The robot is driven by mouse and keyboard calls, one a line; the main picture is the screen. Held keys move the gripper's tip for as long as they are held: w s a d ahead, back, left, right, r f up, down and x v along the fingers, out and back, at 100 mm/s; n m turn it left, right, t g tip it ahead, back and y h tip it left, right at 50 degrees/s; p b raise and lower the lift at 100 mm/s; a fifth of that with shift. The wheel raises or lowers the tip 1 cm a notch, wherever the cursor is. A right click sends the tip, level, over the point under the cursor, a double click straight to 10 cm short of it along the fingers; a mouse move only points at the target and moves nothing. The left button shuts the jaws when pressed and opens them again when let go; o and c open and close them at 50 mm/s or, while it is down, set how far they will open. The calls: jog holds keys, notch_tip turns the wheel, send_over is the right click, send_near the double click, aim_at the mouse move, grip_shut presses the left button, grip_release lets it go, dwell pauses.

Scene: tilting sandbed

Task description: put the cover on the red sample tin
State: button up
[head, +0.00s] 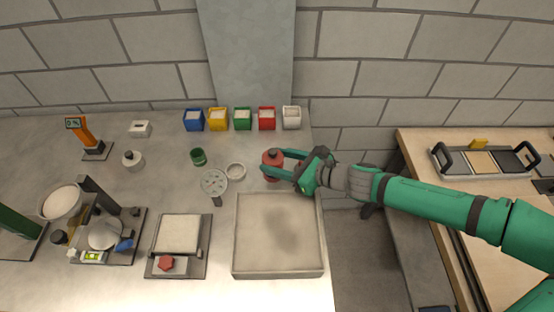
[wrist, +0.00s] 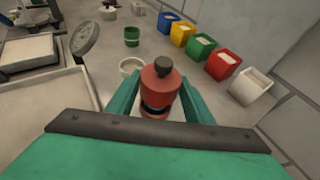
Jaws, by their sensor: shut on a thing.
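The red cover (wrist: 160,82) with a dark knob is between the fingers of my gripper (head: 278,163), which is shut on it. In the wrist view my gripper (wrist: 160,95) has a green finger on each side of it. The red sample tin (wrist: 152,113) is directly below the cover, with a dark band between the two red parts. I cannot tell whether the cover rests on the tin or is just above it. The tin's lower part is hidden by my gripper.
A sand tray (head: 235,245) lies just in front. Several coloured bins, including a red one (head: 267,120), line the back. The bench's right edge is close.

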jog(key=shift+f, duration=0.15)
jog(key=o, duration=1.1)
jog(key=shift+w, duration=0.15)
jog(key=shift+a, duration=0.1)
jog(key=v, duration=1.1)
jog(key=shift+a, duration=0.1)
